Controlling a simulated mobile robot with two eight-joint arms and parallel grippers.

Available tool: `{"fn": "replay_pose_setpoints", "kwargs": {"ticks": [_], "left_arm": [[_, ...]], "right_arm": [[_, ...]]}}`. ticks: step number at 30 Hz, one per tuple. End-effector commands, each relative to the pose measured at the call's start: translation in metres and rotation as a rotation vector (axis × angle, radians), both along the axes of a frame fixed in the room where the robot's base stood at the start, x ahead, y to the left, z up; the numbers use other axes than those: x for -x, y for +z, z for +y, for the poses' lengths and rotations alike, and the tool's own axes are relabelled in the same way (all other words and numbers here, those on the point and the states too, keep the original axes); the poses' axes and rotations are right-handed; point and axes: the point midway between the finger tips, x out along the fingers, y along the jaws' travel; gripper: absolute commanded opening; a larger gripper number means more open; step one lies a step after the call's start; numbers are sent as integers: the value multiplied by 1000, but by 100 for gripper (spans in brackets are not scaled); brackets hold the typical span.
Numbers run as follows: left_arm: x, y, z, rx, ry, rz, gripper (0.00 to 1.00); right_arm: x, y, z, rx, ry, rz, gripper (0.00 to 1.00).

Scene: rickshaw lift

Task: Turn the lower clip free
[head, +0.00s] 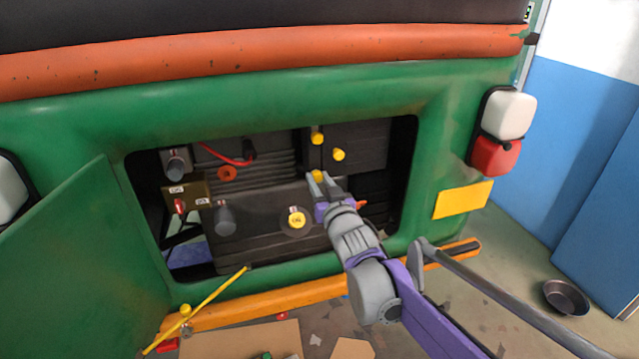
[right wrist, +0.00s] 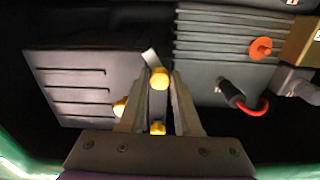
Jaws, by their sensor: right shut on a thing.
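Three yellow clips show at the dark box (head: 368,143) inside the open bay. The upper clip (head: 316,136) and the right clip (head: 339,154) stand apart from my gripper's tips. The lower clip (head: 317,175) sits between the fingertips of my right gripper (head: 320,183). In the right wrist view, which appears turned around, the lower clip (right wrist: 159,77) lies between the two grey fingers. A small pale piece (right wrist: 151,58) shows beside it. My right gripper is shut on this clip. The clip's exact angle is hard to tell. My left gripper is not in view.
The green body panel (head: 300,95) frames the bay, and its open flap (head: 80,260) hangs at left. An orange bumper (head: 300,294) runs below. A grey bar (head: 510,299) slants at right. A yellow rod (head: 210,300) leans at lower left. A yellow cap (head: 297,219) sits below the gripper.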

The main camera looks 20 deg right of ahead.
Motion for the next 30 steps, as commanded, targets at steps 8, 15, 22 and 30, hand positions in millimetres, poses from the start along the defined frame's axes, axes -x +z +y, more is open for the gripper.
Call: {"fn": "replay_pose_setpoints", "kwargs": {"ticks": [8,15,22,30], "left_arm": [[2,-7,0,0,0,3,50],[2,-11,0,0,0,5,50],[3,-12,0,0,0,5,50],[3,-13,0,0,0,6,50]], "right_arm": [[0,-1,0,-248,0,9,0],[0,-1,1,-413,0,15,0],[0,0,1,-509,0,18,0],[0,0,1,-551,0,20,0]]}}
